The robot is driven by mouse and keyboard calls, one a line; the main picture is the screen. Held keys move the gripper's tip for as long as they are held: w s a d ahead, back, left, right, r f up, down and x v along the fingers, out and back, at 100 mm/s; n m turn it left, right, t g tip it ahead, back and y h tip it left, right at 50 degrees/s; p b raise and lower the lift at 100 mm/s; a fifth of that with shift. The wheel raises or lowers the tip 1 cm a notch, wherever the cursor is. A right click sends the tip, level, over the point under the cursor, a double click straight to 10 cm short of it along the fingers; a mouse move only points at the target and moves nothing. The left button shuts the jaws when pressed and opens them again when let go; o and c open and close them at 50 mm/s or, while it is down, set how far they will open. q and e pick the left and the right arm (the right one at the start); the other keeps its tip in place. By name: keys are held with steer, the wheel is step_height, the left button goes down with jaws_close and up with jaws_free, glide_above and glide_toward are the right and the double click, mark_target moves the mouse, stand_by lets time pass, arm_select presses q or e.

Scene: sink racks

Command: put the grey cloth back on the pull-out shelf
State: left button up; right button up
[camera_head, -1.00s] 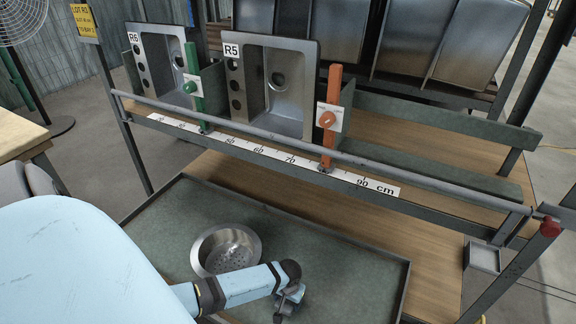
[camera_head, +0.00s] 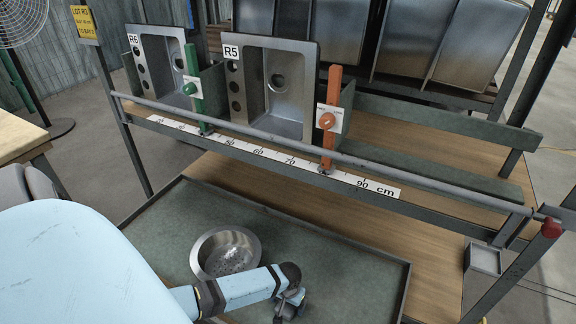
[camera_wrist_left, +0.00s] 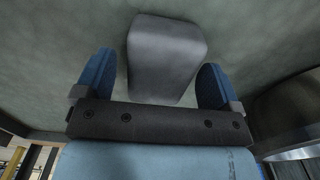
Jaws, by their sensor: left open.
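The grey cloth (camera_wrist_left: 166,58) shows in the left wrist view as a smooth, rounded, block-like shape against the green pull-out shelf (camera_wrist_left: 60,50). It lies between the two blue fingers of my left gripper (camera_wrist_left: 155,68), with a gap to the finger on each side. The fingers are open. In the head view my left wrist is low over the shelf (camera_head: 335,265), to the right of the steel strainer bowl. The cloth and fingertips cannot be made out there. My right gripper is not in view.
The steel strainer bowl (camera_head: 226,252) stands on the shelf beside my left arm; its side shows in the wrist view (camera_wrist_left: 290,110). A metal rail (camera_head: 250,133) with a centimetre scale (camera_head: 260,152) runs behind. Sinks R6 (camera_head: 158,58) and R5 (camera_head: 268,85) stand beyond it.

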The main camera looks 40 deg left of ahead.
arm_select(q)
step_height(320, 180, up, 4)
steer(key=shift+r+p, duration=0.2)
steer(key=shift+p, duration=0.8)
step_height(320, 180, up, 7)
steer(key=p, duration=0.3)
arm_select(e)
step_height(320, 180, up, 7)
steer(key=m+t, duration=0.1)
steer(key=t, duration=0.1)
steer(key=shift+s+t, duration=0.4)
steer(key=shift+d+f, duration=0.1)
